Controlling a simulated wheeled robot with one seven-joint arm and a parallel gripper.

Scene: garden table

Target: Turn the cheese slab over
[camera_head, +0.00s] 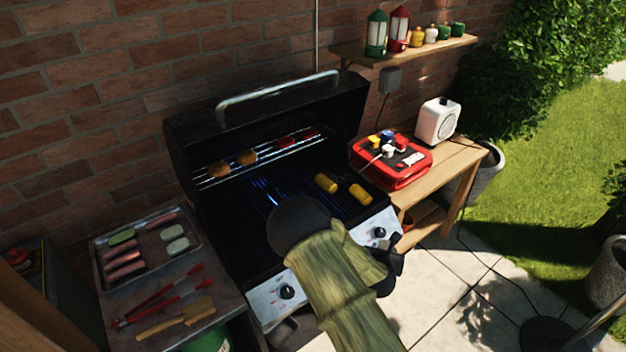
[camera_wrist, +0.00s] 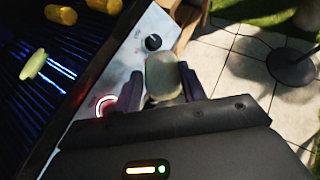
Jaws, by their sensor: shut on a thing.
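My gripper (camera_wrist: 163,88) is shut on a pale cream block, which looks like the cheese slab (camera_wrist: 163,76). The slab sits between the two dark fingers, in front of the grill's control panel (camera_wrist: 118,72) in the wrist view. In the head view my arm covers the front middle of the grill, and my gripper (camera_head: 394,262) shows as a dark shape by the panel's right end; the slab cannot be made out there. The grate (camera_head: 262,195) is dark, with blue flames beneath. A yellow-green piece (camera_wrist: 33,63) lies on it in the wrist view.
Two yellow corn pieces (camera_head: 326,183) lie on the grate, and several pieces of food on the warming rack (camera_head: 215,175). A food tray (camera_head: 100,275) with sausages and pale slabs, red tongs (camera_head: 165,300) and a wooden spatula (camera_head: 180,317) are left. A red case (camera_head: 390,178) stands right.

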